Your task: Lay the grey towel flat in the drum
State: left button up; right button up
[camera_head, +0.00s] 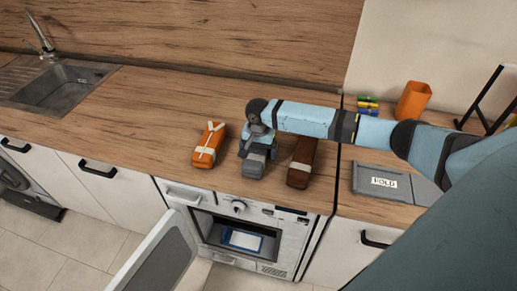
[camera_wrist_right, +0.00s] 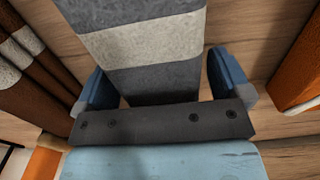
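The grey towel (camera_head: 254,165), a folded bundle with a lighter band, lies on the wooden counter between two other bundles. It fills the middle of the right wrist view (camera_wrist_right: 150,45). My right gripper (camera_head: 258,142) is over it, its blue fingers (camera_wrist_right: 162,80) spread wide on either side of the towel; I cannot tell whether they touch it. The drum (camera_head: 213,229) is the dark opening of the front-loading appliance below the counter, and a blue and white item (camera_head: 243,240) lies in it. My left gripper is not in view.
An orange bundle (camera_head: 209,145) lies left of the towel and a brown one (camera_head: 302,162) right. The appliance door (camera_head: 165,262) hangs open at the left.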

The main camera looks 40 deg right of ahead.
notch_tip(320, 180, up, 12)
jog(key=b, duration=0.1)
jog(key=shift+r, duration=0.15)
dwell(0.5)
dwell(0.4)
